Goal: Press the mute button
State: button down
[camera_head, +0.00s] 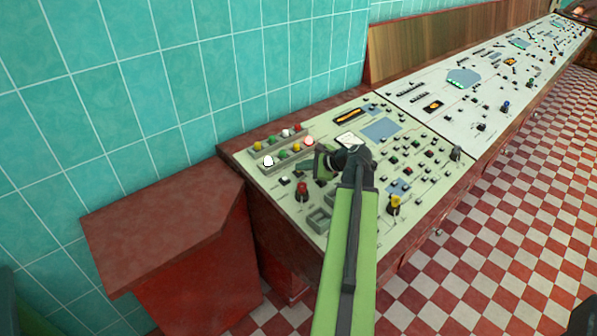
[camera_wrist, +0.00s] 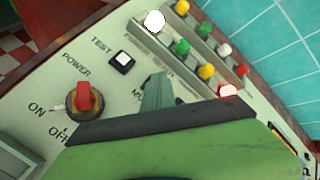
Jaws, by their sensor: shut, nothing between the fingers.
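The pale control panel (camera_head: 425,176) has many small buttons. In the wrist view a label starting "MU" (camera_wrist: 139,94) shows on the panel, its rest covered by my gripper. The mute button itself is hidden behind my gripper in the wrist view, and I cannot pick it out in the head view. My gripper (camera_wrist: 158,90) is shut and empty, its grey tip over the panel just right of that label. In the head view my gripper (camera_head: 306,167) reaches left over the panel's left part. I cannot tell whether the tip touches the panel.
A black-framed white button (camera_wrist: 122,61) labelled TEST and a red POWER knob (camera_wrist: 85,98) sit left of my gripper in the wrist view. Rows of coloured lamps (camera_wrist: 207,71) are beyond it. A yellow knob (camera_head: 394,204) stands right of my arm. Teal tiled wall (camera_head: 200,70) rises behind.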

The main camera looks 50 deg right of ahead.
jog(key=shift+s+r+p, duration=0.15)
jog(key=shift+r+p, duration=0.5)
jog(key=shift+r, duration=0.1)
jog(key=r+p, duration=0.2)
jog(key=s+r+p, duration=0.1)
jog(key=r+p, duration=0.2)
jog(key=shift+f, duration=0.1)
jog(key=shift+a, duration=0.1)
dwell(0.5)
